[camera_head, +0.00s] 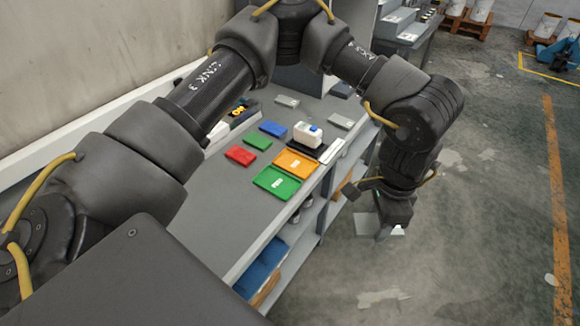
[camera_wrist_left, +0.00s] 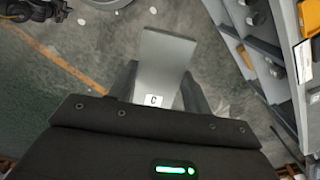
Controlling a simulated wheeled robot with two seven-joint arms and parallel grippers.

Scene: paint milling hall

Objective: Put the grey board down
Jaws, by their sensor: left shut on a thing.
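My left gripper (camera_head: 392,226) hangs beyond the right side of the bench, over the floor. It is shut on the grey board (camera_wrist_left: 168,55), a flat plate with a white label marked C in the left wrist view. The board sticks out from between the fingers (camera_wrist_left: 158,92), clear of the bench. In the head view only a small part of the board (camera_head: 366,226) shows beside the gripper. My right gripper is not in view.
The grey bench (camera_head: 228,212) holds a green tray (camera_head: 290,184), an orange tray (camera_head: 296,162), red (camera_head: 240,155), blue (camera_head: 272,128) and light grey (camera_head: 340,122) plates, and a white container (camera_head: 307,135). Shelves (camera_head: 305,232) lie below. Bare bench lies at the near left.

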